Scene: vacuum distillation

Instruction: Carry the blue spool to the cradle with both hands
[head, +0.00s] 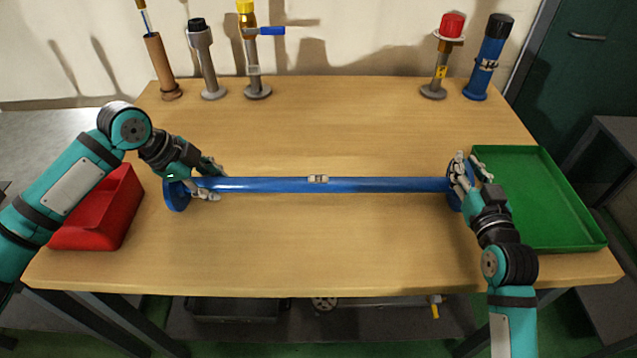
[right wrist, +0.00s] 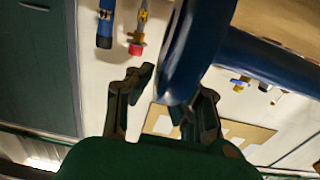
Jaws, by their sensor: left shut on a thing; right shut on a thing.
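The blue spool (head: 330,185) is a long bar with a round flange at each end, lying left to right across the middle of the head view. A small pale label sits mid-bar. My left gripper (head: 212,182) is shut on its left end, beside the left flange (head: 176,192). My right gripper (head: 470,168) is shut on its right end; in the right wrist view the blue flange (right wrist: 190,50) passes between the fingers (right wrist: 168,100). I cannot tell how high the spool is above the table. I see no cradle that I can identify.
The wooden table (head: 310,250) is clear in front of and behind the bar. A red bin (head: 105,215) stands at left, a green tray (head: 545,200) at right. Several upright fittings line the back edge, including a blue cylinder (head: 488,60) and a red-capped valve (head: 440,65).

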